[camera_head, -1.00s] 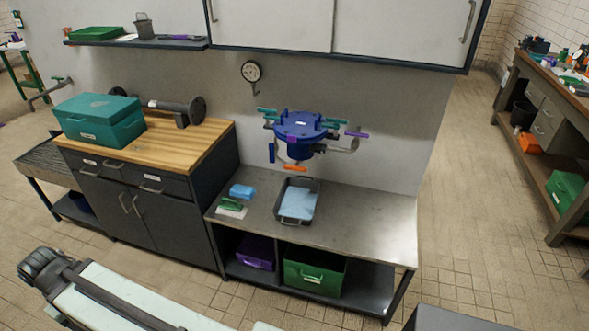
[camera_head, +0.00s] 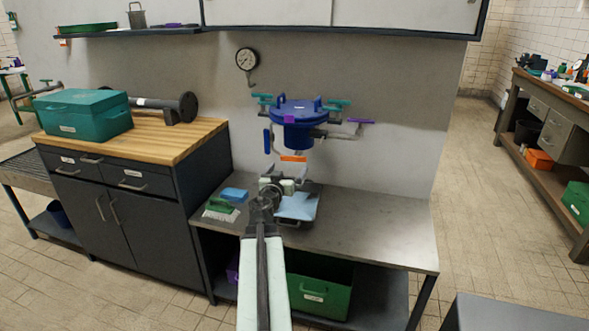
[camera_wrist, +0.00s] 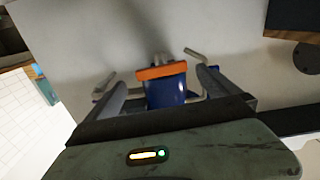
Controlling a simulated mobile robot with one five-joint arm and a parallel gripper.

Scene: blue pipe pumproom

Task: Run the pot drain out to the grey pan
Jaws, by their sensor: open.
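The blue pot (camera_head: 298,125) is fixed at the wall above the steel bench. An orange handle (camera_head: 293,158), probably the drain's, sits below the pot. The grey pan (camera_head: 313,211) stands on the bench under the pot, with a light blue surface inside; my arm hides its left part. My gripper (camera_head: 285,181) is open, in front of and below the orange handle and above the pan. In the wrist view, the orange handle (camera_wrist: 162,71) and blue pot (camera_wrist: 166,93) show between the open fingers, apart from them. I cannot see the drain's outlet clearly.
Teal handles (camera_head: 338,103), a purple lever (camera_head: 359,121) and a blue lever (camera_head: 267,141) surround the pot. A blue sponge (camera_head: 234,194) and a green brush (camera_head: 219,206) lie left of the pan. The bench's right side (camera_head: 385,225) is clear.

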